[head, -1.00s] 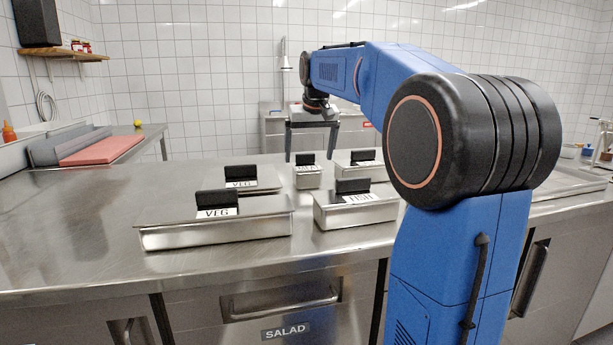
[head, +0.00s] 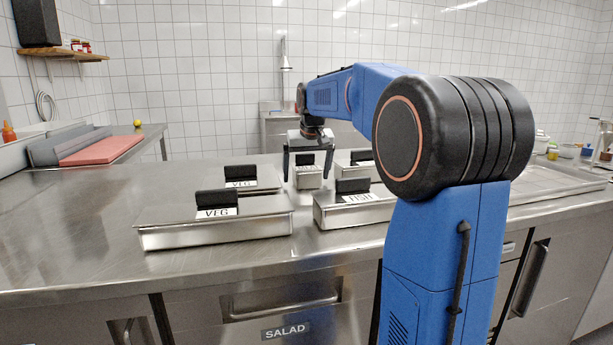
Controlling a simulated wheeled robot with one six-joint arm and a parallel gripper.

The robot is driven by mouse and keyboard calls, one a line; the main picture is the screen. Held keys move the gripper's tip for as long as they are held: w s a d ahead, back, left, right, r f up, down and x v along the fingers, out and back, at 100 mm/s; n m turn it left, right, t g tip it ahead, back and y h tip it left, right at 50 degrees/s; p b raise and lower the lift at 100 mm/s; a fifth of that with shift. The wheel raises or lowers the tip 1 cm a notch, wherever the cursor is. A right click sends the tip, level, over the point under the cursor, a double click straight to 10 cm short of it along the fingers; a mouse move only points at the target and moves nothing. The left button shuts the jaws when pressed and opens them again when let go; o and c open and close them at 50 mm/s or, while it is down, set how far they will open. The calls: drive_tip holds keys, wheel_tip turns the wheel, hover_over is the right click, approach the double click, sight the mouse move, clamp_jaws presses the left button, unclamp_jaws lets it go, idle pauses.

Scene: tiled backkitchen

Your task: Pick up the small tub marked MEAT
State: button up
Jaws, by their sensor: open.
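A small steel tub (head: 309,182) with a black handle stands at the back middle of the steel counter. Its white label is too small to read surely, but this is the narrowest tub. My gripper (head: 307,176) points down with its fingers open. One finger shows to the left of the small tub and one to the right, and the tub's handle shows between them. I cannot tell how deep the fingers reach or whether they touch it.
A large VEG tub (head: 253,228) and a FISH tub (head: 342,215) stand in front. A smaller VEG tub (head: 262,183) is close on the left, and another tub (head: 358,170) close on the right, partly hidden by my arm. The counter's left side (head: 80,220) is clear.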

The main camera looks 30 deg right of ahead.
drive_tip(key=c, duration=1.4)
drive_tip(key=shift+r, duration=0.1)
